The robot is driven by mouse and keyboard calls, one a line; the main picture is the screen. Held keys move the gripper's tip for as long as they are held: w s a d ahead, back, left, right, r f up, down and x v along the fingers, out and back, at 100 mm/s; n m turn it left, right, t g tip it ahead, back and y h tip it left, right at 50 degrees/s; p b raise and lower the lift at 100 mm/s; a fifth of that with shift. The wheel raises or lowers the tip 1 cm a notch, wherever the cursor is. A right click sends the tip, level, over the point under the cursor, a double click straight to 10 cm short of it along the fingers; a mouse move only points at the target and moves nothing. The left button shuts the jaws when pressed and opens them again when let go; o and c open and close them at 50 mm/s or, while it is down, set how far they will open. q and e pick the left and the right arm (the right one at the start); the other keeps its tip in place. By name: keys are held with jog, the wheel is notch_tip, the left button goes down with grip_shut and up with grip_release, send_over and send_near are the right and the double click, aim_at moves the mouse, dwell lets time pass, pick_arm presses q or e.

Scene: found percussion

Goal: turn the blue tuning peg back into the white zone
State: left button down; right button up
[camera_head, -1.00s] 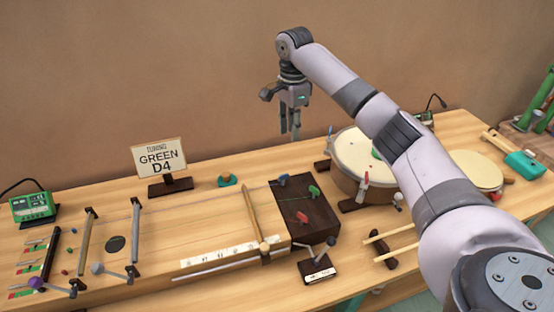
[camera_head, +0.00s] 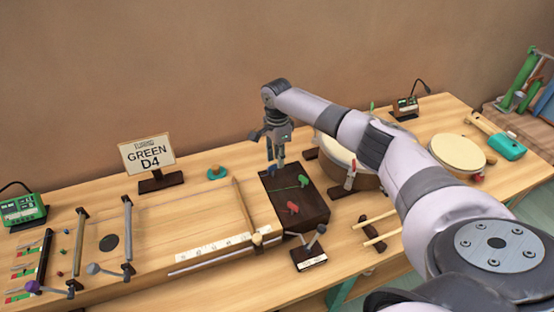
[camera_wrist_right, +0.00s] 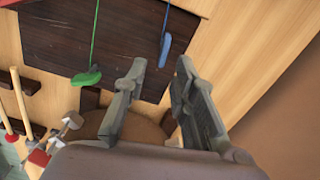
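The blue tuning peg (camera_head: 271,171) is at the far edge of the dark peg block (camera_head: 312,211). It also shows in the right wrist view (camera_wrist_right: 165,49), with a blue string running up from it. My right gripper (camera_head: 277,167) points down at the blue peg, partly overlapping it in the head view. In the wrist view the right gripper's fingers (camera_wrist_right: 161,64) are apart, with the peg just beyond the gap between the tips. I see no contact. A green peg (camera_head: 303,180) and a red peg (camera_head: 292,208) stand nearby. No white zone around the peg is discernible. My left gripper is not in view.
The drum (camera_head: 366,181) stands close to the right of the block. A wooden stick (camera_head: 243,207) crosses the board to the left. The sign (camera_head: 147,155) reads "GREEN D4". A green tuner (camera_head: 23,207) stands far left.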

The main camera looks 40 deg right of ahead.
jog(key=shift+f, duration=1.05)
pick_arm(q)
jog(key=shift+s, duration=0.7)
pick_arm(e)
grip_shut()
